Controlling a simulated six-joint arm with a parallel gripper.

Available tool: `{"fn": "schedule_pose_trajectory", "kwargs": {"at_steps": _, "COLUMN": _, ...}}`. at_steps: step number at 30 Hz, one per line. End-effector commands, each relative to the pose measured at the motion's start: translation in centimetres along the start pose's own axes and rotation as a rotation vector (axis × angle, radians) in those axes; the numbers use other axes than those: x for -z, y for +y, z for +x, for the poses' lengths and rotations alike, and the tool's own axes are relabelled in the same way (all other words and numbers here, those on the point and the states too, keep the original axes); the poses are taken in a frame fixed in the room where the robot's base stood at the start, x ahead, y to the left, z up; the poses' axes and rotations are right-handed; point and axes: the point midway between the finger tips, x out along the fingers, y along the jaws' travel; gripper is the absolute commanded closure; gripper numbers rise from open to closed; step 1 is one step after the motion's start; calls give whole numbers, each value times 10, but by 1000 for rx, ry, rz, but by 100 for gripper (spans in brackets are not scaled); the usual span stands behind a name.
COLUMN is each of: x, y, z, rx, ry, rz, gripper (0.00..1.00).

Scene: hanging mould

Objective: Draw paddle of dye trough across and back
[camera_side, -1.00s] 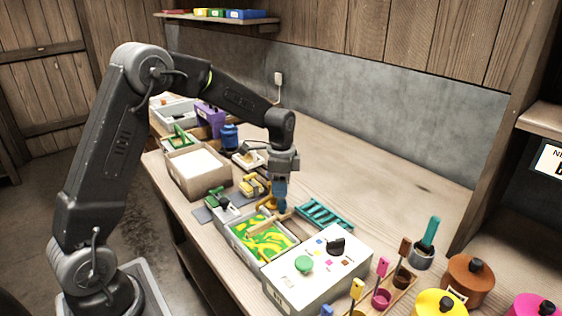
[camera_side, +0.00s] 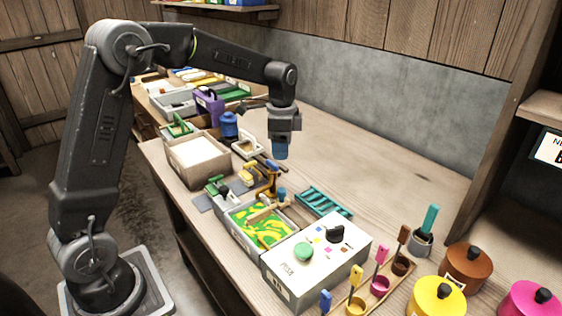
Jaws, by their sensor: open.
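The dye trough (camera_side: 227,228) is a pale rectangular tray on the bench, holding marbled green and yellow dye. The paddle (camera_side: 262,214) is a wooden bar lying across the trough near its far end. A small blue knob (camera_side: 282,194) stands at the paddle's right end. My gripper (camera_side: 280,153), with blue fingers, points down in the air above the knob. It is open, empty and clear of the paddle. The gap between its fingers is hard to see from this side.
A white control box (camera_side: 318,262) with a green button and black knob stands just in front of the trough. The bench's right rear is clear.

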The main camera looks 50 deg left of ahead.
Motion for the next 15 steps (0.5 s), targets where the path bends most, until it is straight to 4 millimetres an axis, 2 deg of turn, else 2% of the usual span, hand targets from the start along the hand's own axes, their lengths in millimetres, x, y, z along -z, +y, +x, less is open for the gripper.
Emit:
{"fn": "schedule_pose_trajectory", "kwargs": {"at_steps": 5, "x": 0, "y": 0, "z": 20, "rx": -4, "ry": -3, "rz": 0, "gripper": 45}}
{"fn": "schedule_pose_trajectory", "kwargs": {"at_steps": 15, "x": -1, "y": 1, "z": 90, "rx": -4, "ry": -4, "rz": 1, "gripper": 45}}
